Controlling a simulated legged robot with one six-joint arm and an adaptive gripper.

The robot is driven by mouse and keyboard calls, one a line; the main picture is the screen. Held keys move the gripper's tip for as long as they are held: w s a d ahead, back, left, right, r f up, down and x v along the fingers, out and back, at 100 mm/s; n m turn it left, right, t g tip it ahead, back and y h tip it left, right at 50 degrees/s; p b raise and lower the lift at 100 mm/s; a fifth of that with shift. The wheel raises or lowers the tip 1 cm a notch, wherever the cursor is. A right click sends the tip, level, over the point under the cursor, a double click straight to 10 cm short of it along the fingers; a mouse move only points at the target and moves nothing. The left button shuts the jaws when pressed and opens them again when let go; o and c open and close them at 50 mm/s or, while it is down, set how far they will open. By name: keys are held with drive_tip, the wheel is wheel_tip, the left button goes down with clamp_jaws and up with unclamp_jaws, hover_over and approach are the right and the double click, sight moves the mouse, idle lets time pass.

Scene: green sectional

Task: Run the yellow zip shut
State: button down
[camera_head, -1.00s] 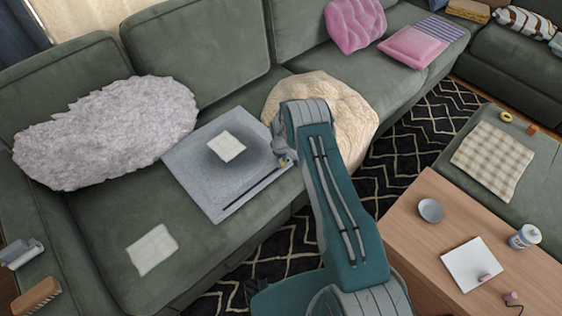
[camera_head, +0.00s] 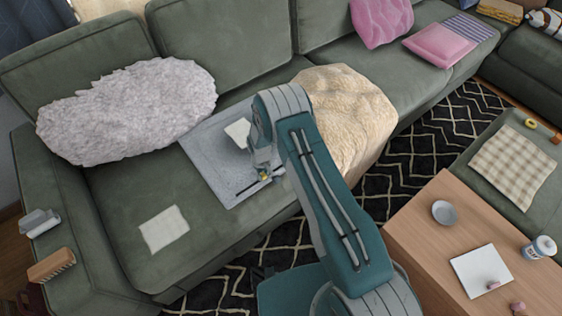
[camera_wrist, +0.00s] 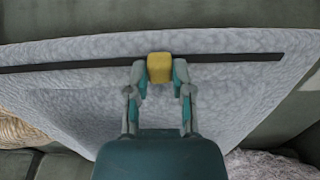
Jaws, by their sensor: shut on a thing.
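A small yellow zip pull (camera_wrist: 160,68) sits on a long dark zip track (camera_wrist: 235,58) on a grey textured panel (camera_wrist: 75,50) in the wrist view. My gripper (camera_wrist: 160,80) is shut on the yellow pull, with one finger on each side of it. The track shows on both sides of the pull. In the head view my gripper (camera_head: 264,174) is at the panel's front edge, with the yellow pull (camera_head: 265,176) at its tips. The panel (camera_head: 205,150) lies flat on the green sofa seat, and my arm hides its right part.
A fluffy grey cushion (camera_head: 125,110) is at left, and a cream blanket (camera_head: 350,105) is just right of my arm. A pale cloth (camera_head: 164,229) lies on the seat. A wooden table (camera_head: 430,245) stands at right.

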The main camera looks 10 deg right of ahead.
sight(238, 195)
drive_tip(key=s+a, duration=0.2)
drive_tip(key=a, duration=0.1)
drive_tip(key=s+a, duration=0.2)
drive_tip(key=a, duration=0.1)
drive_tip(key=s+a, duration=0.2)
drive_tip(key=a, duration=0.1)
drive_tip(key=shift+a+f, duration=0.15)
drive_tip(key=shift+a, duration=0.2)
drive_tip(key=shift+c, duration=2.4)
unclamp_jaws()
drive_tip(key=shift+w, duration=0.1)
drive_tip(key=shift+w+r, duration=0.1)
drive_tip(key=shift+r, duration=0.5)
wheel_tip(238, 195, up, 11)
drive_tip(key=shift+a+f, duration=0.1)
